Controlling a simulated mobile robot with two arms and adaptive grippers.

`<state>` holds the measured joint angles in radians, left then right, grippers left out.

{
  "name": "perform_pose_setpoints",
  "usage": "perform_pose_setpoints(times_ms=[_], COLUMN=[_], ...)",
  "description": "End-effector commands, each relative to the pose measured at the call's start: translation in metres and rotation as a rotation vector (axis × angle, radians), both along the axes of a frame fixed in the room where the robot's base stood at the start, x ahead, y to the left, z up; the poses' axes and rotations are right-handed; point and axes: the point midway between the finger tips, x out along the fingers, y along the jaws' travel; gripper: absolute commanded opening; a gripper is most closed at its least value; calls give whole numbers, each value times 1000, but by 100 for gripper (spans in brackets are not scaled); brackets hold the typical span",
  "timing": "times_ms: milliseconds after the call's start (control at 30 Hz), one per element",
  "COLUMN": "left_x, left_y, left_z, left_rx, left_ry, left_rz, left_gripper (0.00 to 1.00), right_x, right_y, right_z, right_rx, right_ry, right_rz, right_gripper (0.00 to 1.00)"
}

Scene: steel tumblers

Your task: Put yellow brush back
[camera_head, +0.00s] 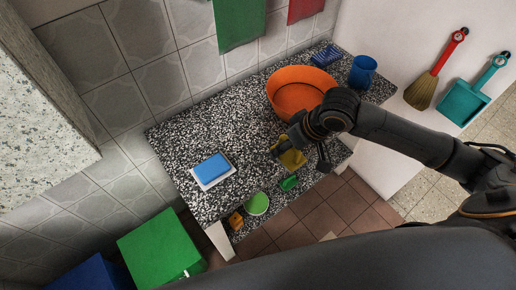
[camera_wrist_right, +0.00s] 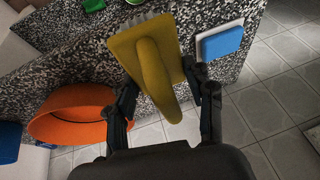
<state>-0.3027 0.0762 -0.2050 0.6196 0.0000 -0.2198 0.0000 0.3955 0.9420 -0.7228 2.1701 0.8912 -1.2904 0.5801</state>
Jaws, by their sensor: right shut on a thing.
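The yellow brush (camera_head: 292,159) has a flat block, a curved handle and pale bristles. My right gripper (camera_head: 287,146) is shut on it and holds it over the front edge of the speckled counter (camera_head: 210,130). In the right wrist view the brush (camera_wrist_right: 150,62) sits between the two fingers of the gripper (camera_wrist_right: 165,85), with the handle towards the camera. I cannot tell whether the bristles touch the counter. A blue brush (camera_head: 326,56) lies at the counter's back right corner. My left gripper is not in view.
An orange basin (camera_head: 283,101) and a blue cup (camera_head: 362,72) stand on the counter near my right arm. A blue sponge (camera_head: 211,167) lies on a white dish at the left. A lower shelf holds a green item (camera_head: 289,183) and a green round thing (camera_head: 257,204).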

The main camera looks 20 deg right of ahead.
Motion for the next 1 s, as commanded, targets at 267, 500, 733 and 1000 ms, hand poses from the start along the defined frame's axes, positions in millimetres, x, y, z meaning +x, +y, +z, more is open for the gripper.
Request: perform_pose_setpoints(times_ms=[267, 500, 733, 1000], left_x=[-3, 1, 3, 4], left_y=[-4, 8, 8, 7], left_z=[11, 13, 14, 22], left_rx=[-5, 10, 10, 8], left_ry=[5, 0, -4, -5], left_rz=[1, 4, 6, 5], left_gripper=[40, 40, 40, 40], right_x=[62, 90, 101, 101], right_y=[30, 42, 47, 46], right_z=[-31, -70, -85, -115], right_rx=[1, -1, 0, -1], right_ry=[3, 1, 1, 0], right_rz=[-3, -2, -3, -1], right_gripper=[27, 27, 27, 27])
